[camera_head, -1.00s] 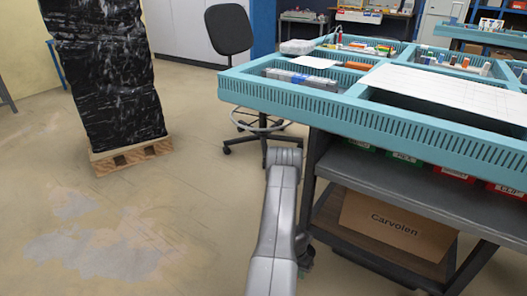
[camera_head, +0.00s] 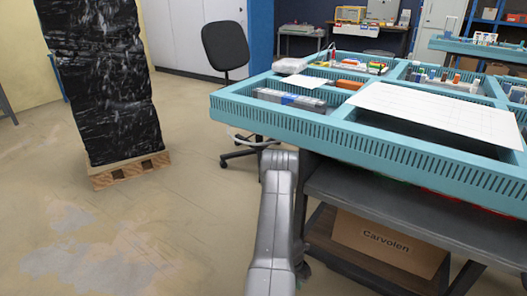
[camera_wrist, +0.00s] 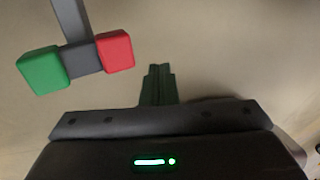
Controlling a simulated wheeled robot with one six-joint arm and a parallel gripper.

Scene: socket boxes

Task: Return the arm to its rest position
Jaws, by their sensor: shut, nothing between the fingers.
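My arm (camera_head: 275,220) stretches forward from the bottom of the head view, left of the teal-topped workbench (camera_head: 370,150). Its far end, a rounded grey joint, shows just below the bench's front left part in the picture. My gripper is hidden in the head view. In the wrist view my gripper (camera_wrist: 157,84) shows as two narrow dark green fingers close together. It is shut and empty, with plain beige floor beyond it.
A black wrapped stack (camera_head: 100,80) stands on a wooden pallet (camera_head: 130,168) at the left. A black swivel chair (camera_head: 226,46) stands behind the bench's left end. A Carvolen box (camera_head: 388,243) sits on the bench's low shelf. Floor at the left front is clear.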

